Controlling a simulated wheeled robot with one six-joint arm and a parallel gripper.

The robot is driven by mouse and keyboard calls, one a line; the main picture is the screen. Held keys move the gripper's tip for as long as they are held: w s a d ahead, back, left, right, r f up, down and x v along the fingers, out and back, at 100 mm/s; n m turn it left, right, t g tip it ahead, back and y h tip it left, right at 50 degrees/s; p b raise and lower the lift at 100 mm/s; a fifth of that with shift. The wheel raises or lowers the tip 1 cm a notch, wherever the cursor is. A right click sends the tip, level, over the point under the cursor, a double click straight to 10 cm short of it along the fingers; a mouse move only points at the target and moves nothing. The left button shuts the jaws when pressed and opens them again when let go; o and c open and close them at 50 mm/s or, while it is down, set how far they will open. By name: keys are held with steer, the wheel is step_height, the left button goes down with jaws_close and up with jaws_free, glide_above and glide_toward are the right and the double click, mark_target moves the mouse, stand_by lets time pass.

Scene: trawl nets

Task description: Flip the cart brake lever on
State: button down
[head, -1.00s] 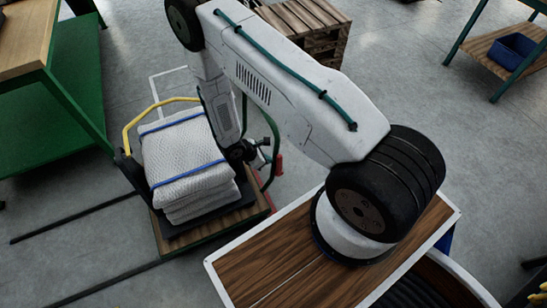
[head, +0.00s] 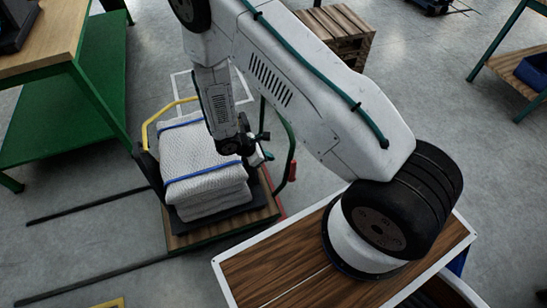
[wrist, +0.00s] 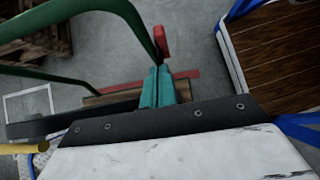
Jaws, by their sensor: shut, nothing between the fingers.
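The cart (head: 222,232) has a wooden deck and stands left of centre in the head view. Its green tubular handle (head: 294,146) rises at the right end. A red grip (head: 292,171), seemingly the brake lever, sits beside the handle. It also shows in the wrist view as a red knob (wrist: 161,42) just beyond my fingertips. My gripper (head: 266,156) is near the inner side of the handle, left of and slightly above the red grip. In the wrist view its teal fingers (wrist: 157,88) are together and empty. I cannot tell whether they touch the lever.
A stack of white netting (head: 195,160) with blue straps lies on the cart, close to my gripper. A yellow rail (head: 150,126) stands at the cart's far left. A wood-topped surface (head: 270,270) is at front right. A green bench (head: 70,130) stands left, a wooden pallet stack (head: 345,32) behind.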

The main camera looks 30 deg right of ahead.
steer(key=shift+h, duration=0.6)
steer(key=a+f, duration=0.2)
steer(key=a, duration=0.1)
steer(key=a+f, duration=0.1)
steer(key=shift+w+a, duration=0.2)
steer(key=shift+a, duration=0.15)
glide_toward(290, 169)
step_height(290, 169, down, 2)
steer(key=d, duration=0.3)
steer(key=shift+s+f, duration=0.2)
steer(key=shift+f, duration=0.2)
steer(key=shift+d, duration=0.55)
